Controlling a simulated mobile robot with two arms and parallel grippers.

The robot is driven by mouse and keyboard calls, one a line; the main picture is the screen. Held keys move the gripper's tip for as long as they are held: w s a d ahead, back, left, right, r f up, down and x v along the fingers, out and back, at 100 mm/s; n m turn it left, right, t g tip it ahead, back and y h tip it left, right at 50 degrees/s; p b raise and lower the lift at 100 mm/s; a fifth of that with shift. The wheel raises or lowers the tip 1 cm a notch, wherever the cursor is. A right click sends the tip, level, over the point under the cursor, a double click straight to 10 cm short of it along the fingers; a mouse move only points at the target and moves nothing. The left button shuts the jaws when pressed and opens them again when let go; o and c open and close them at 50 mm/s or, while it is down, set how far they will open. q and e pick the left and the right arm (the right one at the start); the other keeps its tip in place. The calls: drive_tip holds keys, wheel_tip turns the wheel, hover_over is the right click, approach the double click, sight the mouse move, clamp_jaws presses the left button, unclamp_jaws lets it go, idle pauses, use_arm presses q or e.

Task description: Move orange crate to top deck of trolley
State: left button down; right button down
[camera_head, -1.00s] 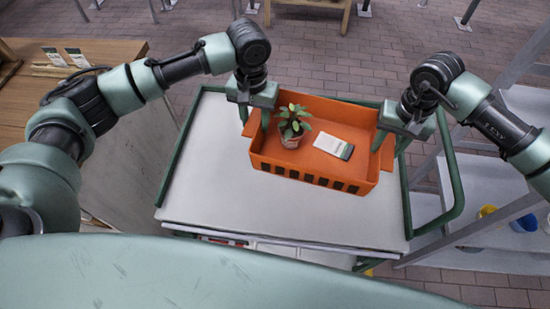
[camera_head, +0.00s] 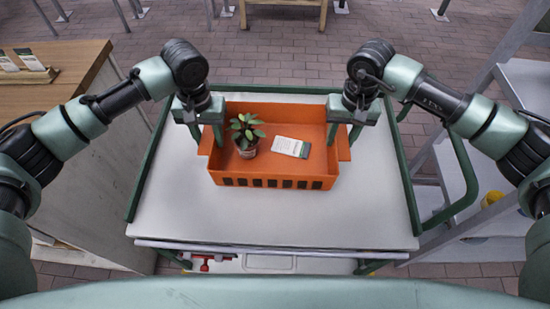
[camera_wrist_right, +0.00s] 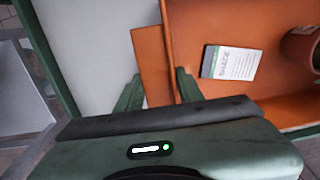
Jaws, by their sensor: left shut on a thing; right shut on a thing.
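The orange crate (camera_head: 275,183) is over the white top deck (camera_head: 270,220) of the trolley, toward its far side; I cannot tell whether it touches the deck. Inside it are a small potted plant (camera_head: 246,133) and a white card (camera_head: 291,147). My left gripper (camera_head: 207,138) is shut on the crate's left end. My right gripper (camera_head: 344,137) is shut on its right end. In the right wrist view the fingers of that gripper (camera_wrist_right: 160,92) are on either side of the crate's orange end flange (camera_wrist_right: 152,65).
Green rails (camera_head: 405,170) edge the trolley's deck. A wooden counter (camera_head: 75,75) stands at the left with cards on it. A grey shelf rack (camera_head: 500,150) stands at the right. Bare deck lies in front of the crate.

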use_arm(q)
drive_tip(key=shift+a+r, duration=0.15)
drive_tip(key=shift+a, duration=0.1)
use_arm(e)
drive_tip(key=shift+d+r, duration=0.15)
drive_tip(key=shift+d, duration=0.15)
